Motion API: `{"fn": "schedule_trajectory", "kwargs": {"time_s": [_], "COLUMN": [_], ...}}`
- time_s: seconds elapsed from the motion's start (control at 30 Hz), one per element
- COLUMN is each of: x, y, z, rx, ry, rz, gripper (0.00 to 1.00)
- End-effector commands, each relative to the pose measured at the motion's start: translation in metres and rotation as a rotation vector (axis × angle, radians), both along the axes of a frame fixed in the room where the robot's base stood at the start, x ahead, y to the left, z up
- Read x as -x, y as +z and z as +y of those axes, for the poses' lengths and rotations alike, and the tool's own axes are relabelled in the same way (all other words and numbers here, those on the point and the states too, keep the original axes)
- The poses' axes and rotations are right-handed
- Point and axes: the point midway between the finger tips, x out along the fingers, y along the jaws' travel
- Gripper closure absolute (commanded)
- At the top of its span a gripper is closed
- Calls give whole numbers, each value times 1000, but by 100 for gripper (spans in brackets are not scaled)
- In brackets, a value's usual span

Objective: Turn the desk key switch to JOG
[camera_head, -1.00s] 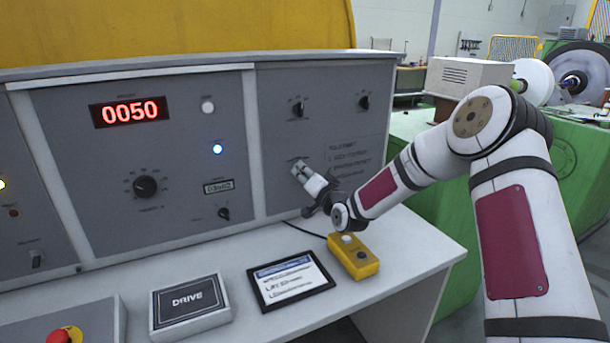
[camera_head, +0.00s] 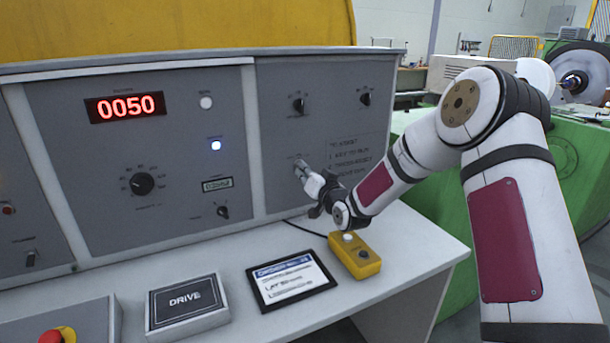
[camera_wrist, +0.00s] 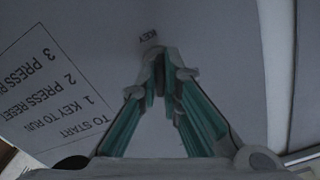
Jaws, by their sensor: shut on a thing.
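My gripper (camera_head: 300,168) reaches the lower part of the grey right-hand desk panel (camera_head: 275,130). In the wrist view its two green-sided fingers (camera_wrist: 160,58) come together at the tips, under a small printed KEY label (camera_wrist: 149,36). The gripper is shut on the key of the desk key switch at that spot. The fingertips almost wholly hide the key and switch, so I cannot read the key's angle or the position it points to.
Printed start instructions (camera_wrist: 55,90) are beside the switch. Two selector knobs (camera_head: 298,105) sit above. A yellow button box (camera_head: 354,257), a framed card (camera_head: 290,281) and a DRIVE box (camera_head: 186,304) stand on the desk below. The red display (camera_head: 125,106) reads 0050.

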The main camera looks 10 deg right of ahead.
Motion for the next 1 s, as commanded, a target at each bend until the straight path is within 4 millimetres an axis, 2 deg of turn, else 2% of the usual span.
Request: {"fn": "schedule_trajectory", "kwargs": {"time_s": [0.5,1.0], "x": [-1,0], "y": [-2,-1], "z": [0,-1], "rx": [352,438], "ry": [0,-1], "rz": [-101,-125], "gripper": [100,100]}}
